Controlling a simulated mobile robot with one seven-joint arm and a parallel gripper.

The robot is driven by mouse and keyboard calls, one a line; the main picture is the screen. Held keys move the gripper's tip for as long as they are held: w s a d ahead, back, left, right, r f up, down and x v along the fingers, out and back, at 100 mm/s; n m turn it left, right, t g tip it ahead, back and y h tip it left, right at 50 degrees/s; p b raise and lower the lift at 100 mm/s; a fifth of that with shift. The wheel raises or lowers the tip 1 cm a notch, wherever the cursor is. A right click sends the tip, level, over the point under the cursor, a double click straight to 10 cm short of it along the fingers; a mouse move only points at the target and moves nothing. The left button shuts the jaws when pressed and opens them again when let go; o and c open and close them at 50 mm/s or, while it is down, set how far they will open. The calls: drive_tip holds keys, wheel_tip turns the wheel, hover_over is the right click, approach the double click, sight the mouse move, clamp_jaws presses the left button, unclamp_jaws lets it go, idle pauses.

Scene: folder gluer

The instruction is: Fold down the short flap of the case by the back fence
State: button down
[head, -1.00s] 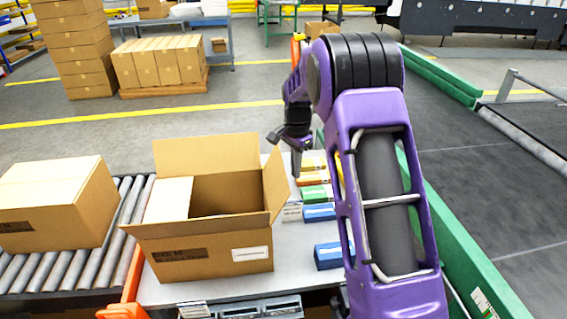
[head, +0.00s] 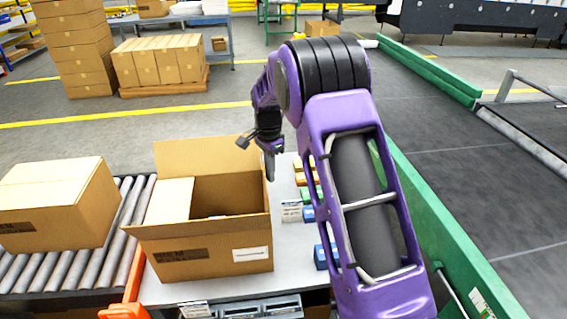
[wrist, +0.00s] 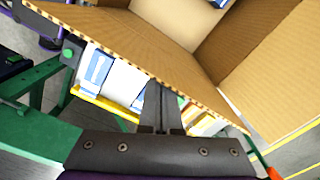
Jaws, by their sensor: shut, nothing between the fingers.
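The open cardboard case (head: 197,260) stands on the grey table (head: 295,270). Its far flap (head: 205,158) stands upright, and a pale panel (head: 168,200) shows at its left side. The right short flap is hard to make out in the head view, seen nearly edge-on. In the wrist view, a cardboard flap (wrist: 120,35) slants across the top, with its edge by my fingertips. My gripper (head: 270,172) is shut and empty, pointing down at the case's right far corner. In the wrist view my gripper (wrist: 160,100) is right at that flap edge; contact is unclear.
A closed carton (head: 55,205) sits on the roller conveyor (head: 75,270) at left. Small blue, green and orange boxes lie right of the case. A green rail (head: 450,230) runs along the right. Stacked cartons stand far back.

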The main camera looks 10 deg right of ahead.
drive_tip(key=shift+a, duration=0.15)
drive_tip(key=a, duration=0.3)
drive_tip(key=shift+f+p, duration=0.1)
drive_tip(key=shift+p, duration=0.2)
drive_tip(key=shift+a+f, duration=0.25)
drive_tip(key=shift+a, duration=0.4)
drive_tip(key=shift+a+f, duration=0.25)
drive_tip(key=shift+a, duration=0.35)
drive_tip(key=shift+a+f+b, duration=0.35)
drive_tip(key=shift+a+f, duration=0.5)
drive_tip(key=shift+a, duration=0.2)
